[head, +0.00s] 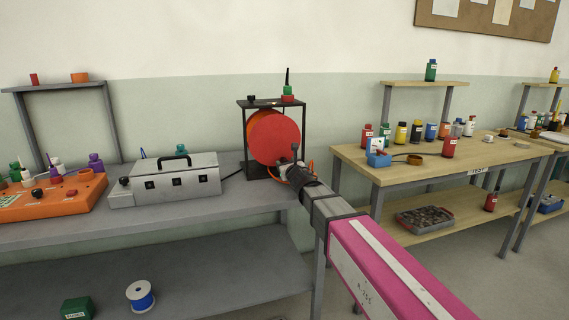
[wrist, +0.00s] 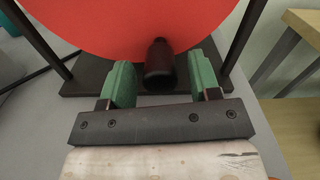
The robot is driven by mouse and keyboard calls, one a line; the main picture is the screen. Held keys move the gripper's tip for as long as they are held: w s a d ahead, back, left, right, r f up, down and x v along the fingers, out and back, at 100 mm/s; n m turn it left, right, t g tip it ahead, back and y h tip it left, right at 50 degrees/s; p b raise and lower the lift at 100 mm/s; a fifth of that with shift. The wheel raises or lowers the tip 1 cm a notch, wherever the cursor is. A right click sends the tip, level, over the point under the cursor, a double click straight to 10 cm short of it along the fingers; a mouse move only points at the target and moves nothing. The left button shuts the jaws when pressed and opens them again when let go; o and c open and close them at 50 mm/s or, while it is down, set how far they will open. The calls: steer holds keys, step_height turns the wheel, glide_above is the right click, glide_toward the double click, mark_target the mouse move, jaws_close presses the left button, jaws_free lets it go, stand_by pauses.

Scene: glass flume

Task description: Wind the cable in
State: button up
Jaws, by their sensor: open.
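A red cable reel (head: 275,138) stands upright in a black frame (head: 305,130) on the grey bench's right end. In the wrist view the reel's red disc (wrist: 110,25) fills the top, with a dark crank handle (wrist: 159,64) sticking out towards me. My gripper (wrist: 161,83) is open, its two green fingers on either side of the handle with gaps visible. In the head view my gripper (head: 297,170) is in front of the reel's lower right, partly hidden by my arm.
A wooden bench (head: 470,155) with several bottles stands to the right. A white-and-blue spool (head: 140,296) lies on the lower shelf.

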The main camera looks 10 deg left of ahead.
steer(key=x, duration=0.2)
steer(key=shift+w+a, duration=0.15)
steer(key=shift+w, duration=0.15)
jaws_close()
steer(key=shift+w+d+r+n, duration=0.25)
steer(key=shift+d+n, duration=0.25)
steer(key=shift+n, duration=0.2)
jaws_free()
